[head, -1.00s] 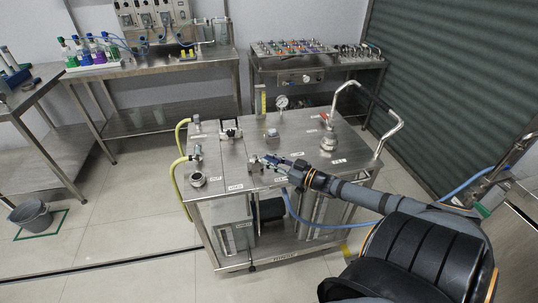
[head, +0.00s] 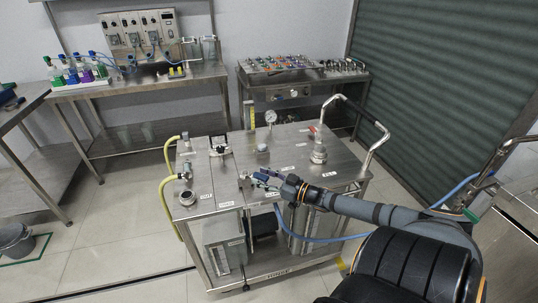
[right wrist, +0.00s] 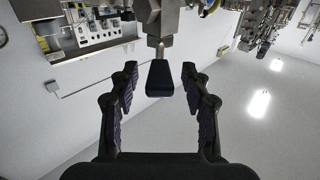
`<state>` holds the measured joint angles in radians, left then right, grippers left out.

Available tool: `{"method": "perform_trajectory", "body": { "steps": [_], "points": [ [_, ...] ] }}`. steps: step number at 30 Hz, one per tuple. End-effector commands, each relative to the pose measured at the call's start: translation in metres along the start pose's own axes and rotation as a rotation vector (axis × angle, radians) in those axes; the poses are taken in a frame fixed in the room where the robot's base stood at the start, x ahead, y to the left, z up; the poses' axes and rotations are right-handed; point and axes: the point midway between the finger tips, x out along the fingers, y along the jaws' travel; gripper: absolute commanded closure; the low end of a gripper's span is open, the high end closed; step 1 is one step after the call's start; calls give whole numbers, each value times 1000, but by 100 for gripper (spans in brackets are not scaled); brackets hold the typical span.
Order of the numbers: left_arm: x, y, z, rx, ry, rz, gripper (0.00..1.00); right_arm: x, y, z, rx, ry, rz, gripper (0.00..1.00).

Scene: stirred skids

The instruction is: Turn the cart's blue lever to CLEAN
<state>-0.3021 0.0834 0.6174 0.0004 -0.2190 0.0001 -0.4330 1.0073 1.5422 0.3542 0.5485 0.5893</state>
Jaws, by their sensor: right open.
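The steel cart (head: 290,152) stands in the middle of the head view with its top surface facing me. A small metal valve (head: 245,182) sits near its front edge. My right gripper (head: 264,179) reaches over the cart from the right, close to this valve. In the right wrist view the lever's dark blue handle (right wrist: 159,78) hangs from a metal stem. My right gripper (right wrist: 160,88) is open there, with one finger on each side of the handle and a visible gap on both sides. The labels are too small to read for certain. My left gripper is not in view.
A yellow hose (head: 165,192) hangs on the cart's left side. A pressure gauge (head: 271,118) and a bent handrail (head: 378,137) rise from the cart. Benches with bottles (head: 86,70) and small parts (head: 285,64) stand behind.

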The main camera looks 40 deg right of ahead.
Motion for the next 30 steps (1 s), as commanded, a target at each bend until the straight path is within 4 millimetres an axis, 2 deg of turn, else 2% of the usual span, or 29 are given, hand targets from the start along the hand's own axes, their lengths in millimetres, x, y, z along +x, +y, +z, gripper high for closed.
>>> {"method": "perform_trajectory", "body": {
  "steps": [9, 15, 27, 30],
  "points": [
    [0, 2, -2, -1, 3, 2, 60, -46, -1, 2, -1, -11, -4, 52],
    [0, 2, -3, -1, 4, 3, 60, -64, -1, 1, 0, -7, -6, 52],
    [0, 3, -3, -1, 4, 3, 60, -69, 0, 0, 1, -1, 3, 52],
    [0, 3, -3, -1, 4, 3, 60, -69, -1, 2, -9, -5, -1, 65]
  ]
}}
